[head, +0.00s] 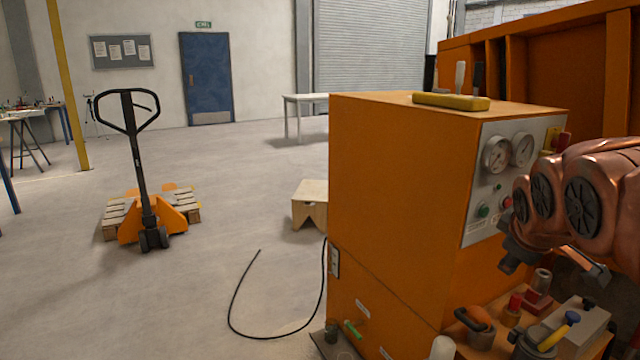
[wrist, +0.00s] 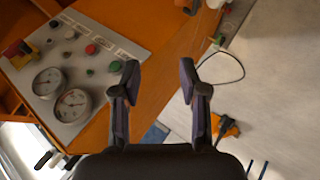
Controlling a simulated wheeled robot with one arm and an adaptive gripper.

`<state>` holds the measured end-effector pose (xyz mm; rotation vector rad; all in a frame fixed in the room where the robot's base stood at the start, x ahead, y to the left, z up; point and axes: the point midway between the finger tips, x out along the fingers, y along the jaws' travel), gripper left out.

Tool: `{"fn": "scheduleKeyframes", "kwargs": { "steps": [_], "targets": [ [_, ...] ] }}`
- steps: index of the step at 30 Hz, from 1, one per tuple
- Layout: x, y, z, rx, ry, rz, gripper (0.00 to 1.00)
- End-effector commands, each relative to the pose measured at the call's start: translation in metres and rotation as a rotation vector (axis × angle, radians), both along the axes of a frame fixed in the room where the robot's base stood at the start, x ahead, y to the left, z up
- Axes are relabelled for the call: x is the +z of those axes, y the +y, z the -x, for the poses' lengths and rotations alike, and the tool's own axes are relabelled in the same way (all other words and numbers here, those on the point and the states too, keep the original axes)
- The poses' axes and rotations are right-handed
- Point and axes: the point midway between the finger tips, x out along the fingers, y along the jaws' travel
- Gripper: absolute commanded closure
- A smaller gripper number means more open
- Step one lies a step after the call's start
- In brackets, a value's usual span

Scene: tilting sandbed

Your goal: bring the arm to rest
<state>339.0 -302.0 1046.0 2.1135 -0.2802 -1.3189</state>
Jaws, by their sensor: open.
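My copper-coloured arm (head: 590,200) reaches in from the right edge in the head view, in front of the orange machine cabinet (head: 400,170). In the wrist view my gripper (wrist: 160,72) has its two dark fingers spread apart with nothing between them. The cabinet's orange edge lies behind the left finger. The grey control panel (head: 490,213) has two round gauges and coloured knobs. It also shows at the left of the wrist view (wrist: 72,60). In the head view the arm covers part of the panel's right side, and the gripper is only partly visible.
Below the panel, a cluttered ledge holds a valve block (head: 565,325) and a dark-handled tool (head: 474,322). A yellow tool (head: 450,102) lies on the cabinet. A black cable (head: 235,300) trails on the floor.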

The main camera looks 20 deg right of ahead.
Motion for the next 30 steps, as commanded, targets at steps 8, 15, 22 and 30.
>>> {"fn": "scheduleKeyframes", "kwargs": {
  "steps": [8,15,22,30],
  "targets": [
    [-0.016,0.088,-0.007,-0.001,0.086,-0.200,0.57],
    [-0.039,0.195,0.031,-0.083,0.268,-0.421,0.57],
    [-0.047,0.269,0.097,-0.226,0.465,-0.547,0.57],
    [-0.049,0.301,0.146,-0.340,0.582,-0.584,0.57]
  ]
}}
